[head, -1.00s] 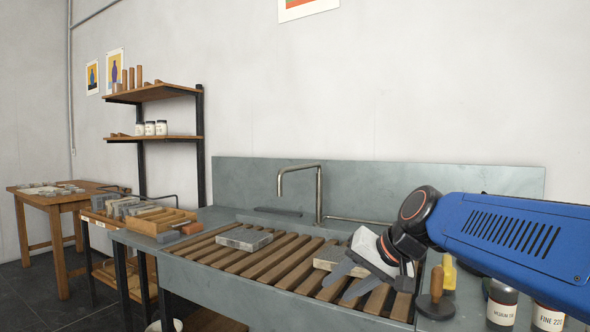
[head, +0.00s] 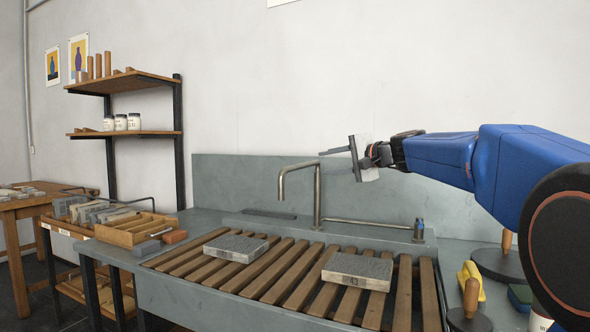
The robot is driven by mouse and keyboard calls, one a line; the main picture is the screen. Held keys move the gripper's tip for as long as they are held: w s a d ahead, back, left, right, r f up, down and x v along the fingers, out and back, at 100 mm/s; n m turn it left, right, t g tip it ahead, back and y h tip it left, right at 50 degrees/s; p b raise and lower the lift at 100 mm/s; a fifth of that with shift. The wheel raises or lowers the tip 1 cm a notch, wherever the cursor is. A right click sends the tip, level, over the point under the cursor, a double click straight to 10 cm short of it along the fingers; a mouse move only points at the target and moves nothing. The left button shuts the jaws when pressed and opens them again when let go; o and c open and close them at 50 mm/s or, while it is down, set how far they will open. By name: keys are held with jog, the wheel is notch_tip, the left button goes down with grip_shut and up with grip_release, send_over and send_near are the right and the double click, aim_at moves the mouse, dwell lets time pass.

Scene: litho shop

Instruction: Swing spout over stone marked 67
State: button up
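The metal spout (head: 300,168) rises from a post at the back of the slatted sink and bends left, its tip pointing down. The tip hangs behind the slats, roughly between the two stones in the picture. A grey stone (head: 236,248) lies flat on the left slats; any mark on it is too small to read. Another grey stone (head: 357,270) lies flat on the right slats, its front face marked 43. My gripper (head: 334,150) is in the air right of the spout's top, fingers pointing left and seen edge-on. Nothing shows between them, and their gap is unclear.
A tap handle (head: 419,230) stands at the back right of the sink, joined to the spout by a low pipe (head: 365,223). A wooden tray (head: 135,228) sits at left. A yellow-handled item (head: 470,278) and round-based tools stand at right.

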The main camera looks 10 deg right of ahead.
aim_at(298, 167)
jog(key=x, duration=1.5)
jog(key=shift+f, duration=0.15)
jog(key=shift+c, duration=0.4)
jog(key=shift+a, duration=0.1)
grip_shut()
